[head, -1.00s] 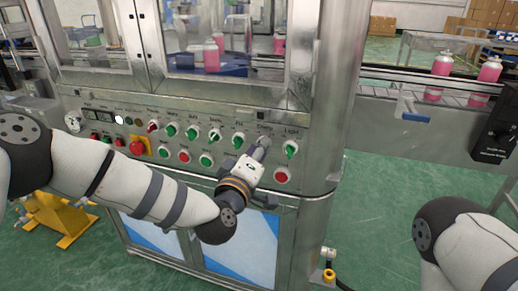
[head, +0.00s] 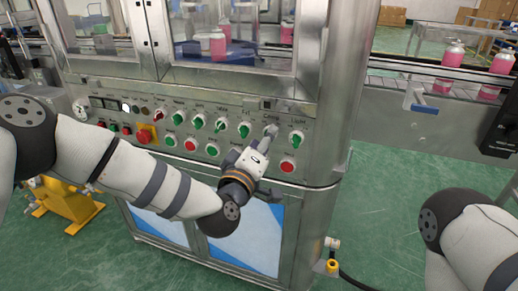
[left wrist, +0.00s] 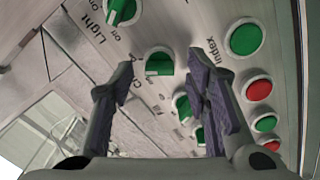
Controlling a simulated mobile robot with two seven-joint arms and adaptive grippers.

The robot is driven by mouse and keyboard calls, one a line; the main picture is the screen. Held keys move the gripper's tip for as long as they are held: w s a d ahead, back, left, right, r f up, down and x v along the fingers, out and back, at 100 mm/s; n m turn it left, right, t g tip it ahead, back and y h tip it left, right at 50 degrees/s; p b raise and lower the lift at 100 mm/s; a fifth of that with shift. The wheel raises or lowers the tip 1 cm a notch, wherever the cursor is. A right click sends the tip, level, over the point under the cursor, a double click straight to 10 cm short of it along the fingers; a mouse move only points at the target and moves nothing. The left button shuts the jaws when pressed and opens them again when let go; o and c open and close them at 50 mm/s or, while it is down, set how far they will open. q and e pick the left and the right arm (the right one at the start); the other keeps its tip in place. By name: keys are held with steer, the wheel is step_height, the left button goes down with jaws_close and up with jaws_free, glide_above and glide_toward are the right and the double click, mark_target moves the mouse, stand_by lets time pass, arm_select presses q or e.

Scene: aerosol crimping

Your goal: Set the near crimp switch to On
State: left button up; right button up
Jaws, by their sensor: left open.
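The near crimp switch (left wrist: 159,62) is a green knob on the steel control panel (head: 225,160). In the left wrist view it lies beyond and between my two fingertips, and its label is partly hidden by a finger. In the head view my left gripper (head: 266,136) covers most of this switch, just left of the Light switch (head: 297,138). My left gripper is open, with its fingers spread (left wrist: 173,76) and nothing held between them. I cannot tell whether a finger touches the knob. My right gripper is out of view.
A red button (head: 288,167) sits below the Light switch. Several green knobs and a red emergency stop (head: 144,136) lie left along the panel. In the left wrist view, Index (left wrist: 245,38) is beside my right-hand finger. Pink cans (head: 452,55) stand on a conveyor at right.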

arm_select(q)
steer(key=v, duration=1.1)
steer(key=s+a+f+m+g+y+p, duration=0.1)
steer(key=s+a+f+m+g, duration=0.15)
steer(key=s+f+g, duration=0.6)
steer(key=s+a+f+m+g+p, duration=0.1)
steer(key=s+a+f+m+g, duration=0.15)
steer(key=s+f, duration=1.1)
steer(key=s+a+f+m+g+y, duration=0.1)
steer(key=s+a+g, duration=0.3)
steer(key=s, duration=0.7)
steer(key=s+a+f+m+g+y+p, duration=0.1)
steer(key=s+a+f+g+y, duration=0.1)
steer(key=s+a, duration=0.7)
steer(key=s+g+y, duration=0.1)
steer(key=g, duration=0.1)
steer(key=shift+s+a+m+g+y, duration=0.2)
steer(key=shift+s+m+g+y, duration=0.1)
steer(key=shift+s+m+g, duration=0.1)
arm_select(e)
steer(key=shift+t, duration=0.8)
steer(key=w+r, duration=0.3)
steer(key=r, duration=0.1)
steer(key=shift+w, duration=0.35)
arm_select(q)
steer(key=shift+w+f, duration=0.1)
